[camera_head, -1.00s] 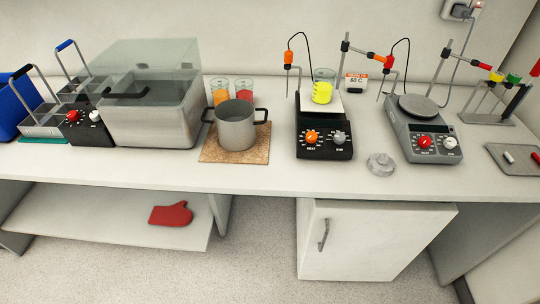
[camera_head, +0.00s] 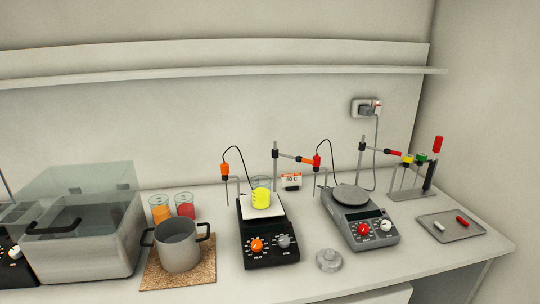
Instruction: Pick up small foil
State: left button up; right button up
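A small crumpled silver-grey piece, which looks like the small foil (camera_head: 329,260), lies on the bench near its front edge. It sits between the black hot plate (camera_head: 268,232) on its left and the grey hot plate (camera_head: 360,217) on its right, apart from both. Neither of my grippers shows in the head view.
A beaker of yellow liquid (camera_head: 261,193) stands on the black hot plate. A grey pot (camera_head: 177,245) stands on a cork mat (camera_head: 203,272). A lidded water bath (camera_head: 78,225) is at left, and a grey tray (camera_head: 452,229) is at right. An empty wall shelf (camera_head: 220,75) runs above.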

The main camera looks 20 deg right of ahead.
aim_at(328, 259)
jog(key=z, duration=1.3)
